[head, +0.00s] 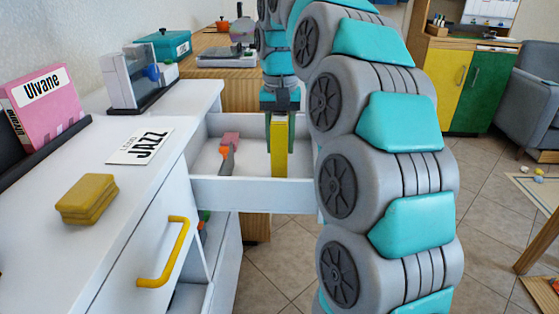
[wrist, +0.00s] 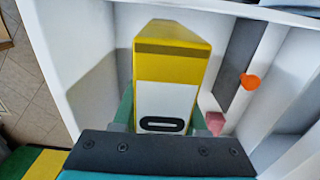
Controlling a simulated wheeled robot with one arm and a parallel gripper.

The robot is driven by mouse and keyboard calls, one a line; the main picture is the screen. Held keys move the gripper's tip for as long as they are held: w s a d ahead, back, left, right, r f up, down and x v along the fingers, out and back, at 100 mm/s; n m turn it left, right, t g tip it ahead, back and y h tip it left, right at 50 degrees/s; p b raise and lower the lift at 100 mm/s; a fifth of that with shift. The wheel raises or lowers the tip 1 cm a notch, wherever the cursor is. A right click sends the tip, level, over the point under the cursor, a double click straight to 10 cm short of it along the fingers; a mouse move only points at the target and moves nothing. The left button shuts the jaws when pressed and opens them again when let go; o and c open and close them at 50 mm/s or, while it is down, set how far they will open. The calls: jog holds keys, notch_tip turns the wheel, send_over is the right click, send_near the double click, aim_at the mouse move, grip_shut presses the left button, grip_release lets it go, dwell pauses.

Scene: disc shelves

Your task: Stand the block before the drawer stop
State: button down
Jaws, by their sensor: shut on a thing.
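My gripper (head: 280,140) is shut on a tall yellow block (head: 279,158), with a green finger on each side of it. The block is upright inside the open white drawer (head: 250,192); its foot is hidden behind the drawer front, so I cannot tell whether it touches the floor. In the wrist view the block (wrist: 172,65) shows a yellow top, a dark band and a white label. A dark grey strip (wrist: 238,62) with an orange knob (wrist: 250,82) lies to its right, possibly the drawer stop. A small pink piece (wrist: 215,122) is near the strip.
The white counter (head: 100,235) at left holds a yellow stack (head: 87,198), a JAZZ card (head: 140,146), a pink Ulvane sleeve (head: 45,103) and a clear-sided holder (head: 138,80). A yellow handle (head: 165,258) sticks out below. Tiled floor is open at right.

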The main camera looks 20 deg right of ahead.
jog(key=shift+f, duration=1.8)
jog(key=shift+f, duration=0.1)
jog(key=shift+c, duration=2.2)
grip_release()
